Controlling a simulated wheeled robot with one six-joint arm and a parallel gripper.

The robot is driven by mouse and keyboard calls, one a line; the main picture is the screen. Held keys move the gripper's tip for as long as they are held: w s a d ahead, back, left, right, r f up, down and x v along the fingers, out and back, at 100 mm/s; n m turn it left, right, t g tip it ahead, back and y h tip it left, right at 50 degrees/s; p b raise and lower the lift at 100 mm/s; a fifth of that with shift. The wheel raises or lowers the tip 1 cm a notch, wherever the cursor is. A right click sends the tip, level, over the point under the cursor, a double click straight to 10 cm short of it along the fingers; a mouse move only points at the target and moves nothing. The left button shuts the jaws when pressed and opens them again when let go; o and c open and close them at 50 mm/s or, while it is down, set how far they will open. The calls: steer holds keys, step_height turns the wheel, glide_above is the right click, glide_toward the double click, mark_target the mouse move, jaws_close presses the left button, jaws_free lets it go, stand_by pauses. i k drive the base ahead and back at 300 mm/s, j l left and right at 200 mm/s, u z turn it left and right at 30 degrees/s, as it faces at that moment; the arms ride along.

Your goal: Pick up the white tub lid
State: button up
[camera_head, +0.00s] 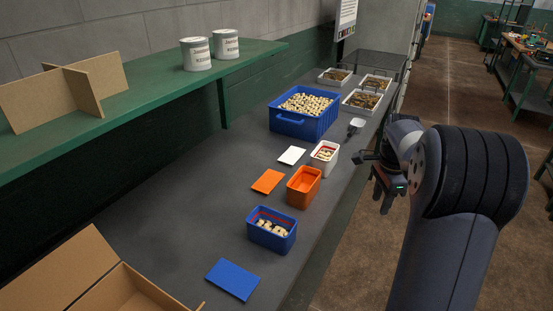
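The white tub lid (291,155) lies flat on the grey bench, left of the white tub (324,154). The white tub is open, with pale pieces inside. My gripper (372,172) hangs beyond the right edge of the bench, to the right of the white tub and apart from the lid. Its fingers are small and dark in this view, and I cannot tell whether they are open. Nothing shows clearly between them.
An orange lid (267,181), orange tub (304,187), blue tub (272,229) and blue lid (233,279) stand nearer. A large blue crate (300,131) of pale pieces is behind. A scoop (357,124) lies near the bench edge. A green shelf (150,84) overhangs the left side.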

mark_target(289, 157)
steer(key=i+l+u, duration=0.15)
steer(key=u, duration=0.3)
steer(key=i+l+u, duration=0.1)
steer(key=u, duration=0.35)
steer(key=l+u, duration=0.3)
steer(key=u, duration=0.2)
steer(key=i+l+u, duration=0.2)
steer(key=l, duration=0.9)
steer(key=l+u, duration=0.25)
steer(key=l, duration=0.8)
